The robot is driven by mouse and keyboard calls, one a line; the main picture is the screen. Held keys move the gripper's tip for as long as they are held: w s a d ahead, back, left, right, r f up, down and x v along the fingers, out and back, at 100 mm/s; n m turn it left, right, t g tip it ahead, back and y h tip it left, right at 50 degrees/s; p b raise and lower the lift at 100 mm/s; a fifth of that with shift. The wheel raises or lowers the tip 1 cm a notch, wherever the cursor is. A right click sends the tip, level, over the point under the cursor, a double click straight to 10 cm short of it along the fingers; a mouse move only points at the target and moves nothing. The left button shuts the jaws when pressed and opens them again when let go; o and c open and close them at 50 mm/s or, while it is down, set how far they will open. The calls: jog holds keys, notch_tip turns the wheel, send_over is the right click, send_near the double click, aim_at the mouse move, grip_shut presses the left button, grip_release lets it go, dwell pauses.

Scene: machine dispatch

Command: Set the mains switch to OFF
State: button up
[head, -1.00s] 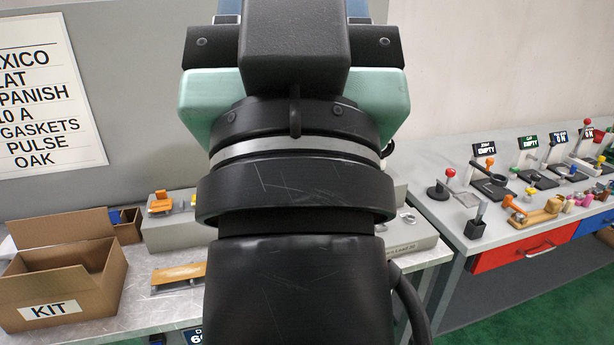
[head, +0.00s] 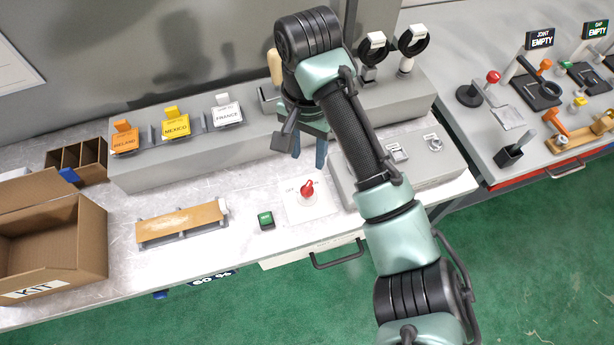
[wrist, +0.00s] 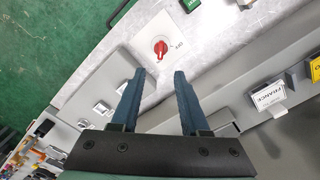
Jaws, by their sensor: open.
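The mains switch appears to be the red rotary knob (head: 307,189) on a white square plate (head: 298,212) on the bench. Small lettering beside the knob is too small to read surely, so I cannot tell its setting. In the wrist view the red knob (wrist: 160,46) is just beyond my fingertips, roughly centred between them. My gripper (head: 308,160) is open and empty, its blue fingers pointing down above and behind the plate. It also shows in the wrist view (wrist: 159,74), apart from the knob.
A green button (head: 265,220) sits left of the plate. A grey box (head: 400,170) with rocker switches stands close on its right. Behind is a raised grey ledge (head: 170,178) with IRELAND, MEXICO and FRANCE labels. An orange-topped bar (head: 180,224) and a KIT carton (head: 60,245) are left.

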aim_at(307, 186)
notch_tip(307, 186, down, 11)
jog(key=shift+s+f+p, duration=0.1)
jog(key=shift+f+p, duration=0.1)
jog(key=shift+p, duration=0.15)
jog(key=shift+c, duration=0.2)
grip_shut()
